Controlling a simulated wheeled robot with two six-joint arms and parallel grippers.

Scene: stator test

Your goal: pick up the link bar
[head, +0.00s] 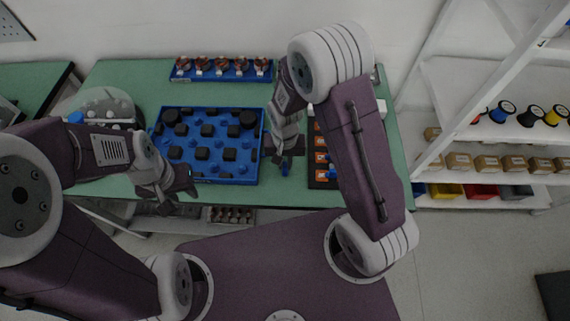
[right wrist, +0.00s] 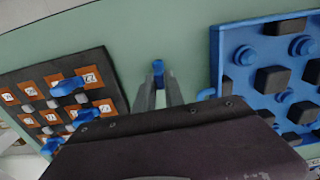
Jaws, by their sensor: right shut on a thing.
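My right gripper (head: 284,158) hangs over the green table between the blue tray and the dark board. It is shut on a small blue piece, the link bar (head: 285,168), with little of it showing. In the right wrist view the bar's blue end (right wrist: 158,68) shows at the tips of the two grey fingers, above the green surface; the rest is hidden by the fingers. My left gripper (head: 178,196) is empty and open, in front of the table's near edge at the left, apart from the objects.
A blue tray (head: 258,180) with black blocks and blue pegs lies left of my right gripper. A dark board (right wrist: 98,58) with orange pads and blue pieces lies on its other side. A blue rack (head: 222,76) stands behind. Shelves (head: 480,130) stand at the right.

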